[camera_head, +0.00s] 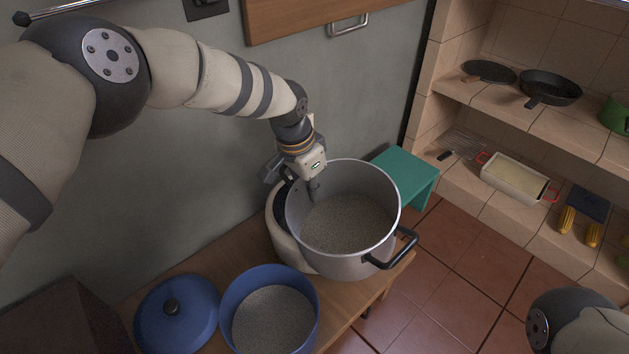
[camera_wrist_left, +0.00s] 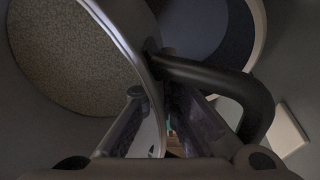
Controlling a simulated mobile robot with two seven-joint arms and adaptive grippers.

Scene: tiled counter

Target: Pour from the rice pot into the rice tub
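The rice pot (camera_head: 343,262) is a big silver pot with black handles and rice (camera_head: 347,222) in it. It sits off-centre over a cream cooker (camera_head: 284,238), apparently raised out of it. In the left wrist view the pot's rice (camera_wrist_left: 70,60) fills the upper left. My left gripper (camera_head: 297,182) is at the pot's left rim, one finger inside and one outside. It also shows in the left wrist view (camera_wrist_left: 153,95), by a black handle (camera_wrist_left: 215,75), and appears shut on the pot. The blue rice tub (camera_head: 313,308) holds rice. My right gripper is out of view.
A blue lid (camera_head: 176,312) lies left of the tub on the wooden table (camera_head: 235,240). A green stool (camera_head: 405,168) stands behind the pot. Tiled shelves (camera_head: 450,195) with pans and a white dish (camera_head: 515,180) are at the right. The tiled floor between is clear.

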